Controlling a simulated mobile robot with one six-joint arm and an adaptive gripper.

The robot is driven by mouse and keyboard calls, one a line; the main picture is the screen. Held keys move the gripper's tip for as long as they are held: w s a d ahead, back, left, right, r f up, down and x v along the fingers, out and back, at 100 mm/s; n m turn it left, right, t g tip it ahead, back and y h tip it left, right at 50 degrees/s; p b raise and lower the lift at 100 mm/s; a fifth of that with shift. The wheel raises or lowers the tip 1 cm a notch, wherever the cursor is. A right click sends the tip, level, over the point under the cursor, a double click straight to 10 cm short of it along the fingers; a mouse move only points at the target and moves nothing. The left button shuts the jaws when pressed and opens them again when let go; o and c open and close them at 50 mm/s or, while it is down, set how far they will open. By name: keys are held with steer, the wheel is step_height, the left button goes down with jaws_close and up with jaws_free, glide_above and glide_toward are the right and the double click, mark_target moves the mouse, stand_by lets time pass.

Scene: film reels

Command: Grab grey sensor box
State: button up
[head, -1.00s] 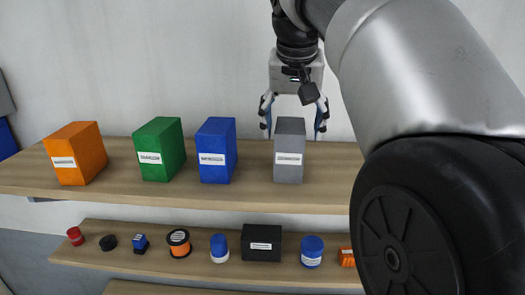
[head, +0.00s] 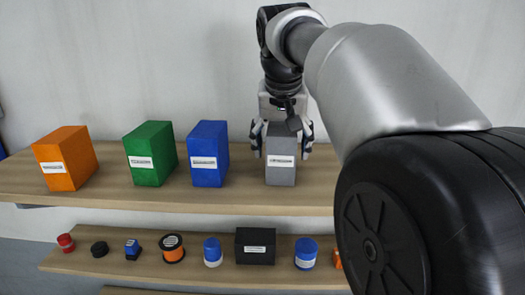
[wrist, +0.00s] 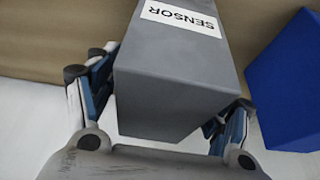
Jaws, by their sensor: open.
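The grey sensor box (head: 280,172) stands upright on the upper wooden shelf, right of the blue box. In the wrist view the grey box (wrist: 180,75) carries a white label reading SENSOR. My gripper (head: 281,150) is open, with one finger on each side of the box's upper part. In the wrist view my gripper (wrist: 160,120) shows its blue-padded fingers on both sides of the box. A gap shows beside the left finger; the right finger is close to the box, and I cannot tell whether it touches.
A blue box (head: 208,165), a green box (head: 150,165) and an orange box (head: 66,170) stand left on the same shelf (head: 120,194). The blue box (wrist: 290,90) is near my right finger in the wrist view. A lower shelf (head: 190,275) holds several small items.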

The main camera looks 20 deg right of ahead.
steer(key=shift+f, duration=0.2)
steer(key=shift+c, duration=0.3)
steer(key=c, duration=1.2)
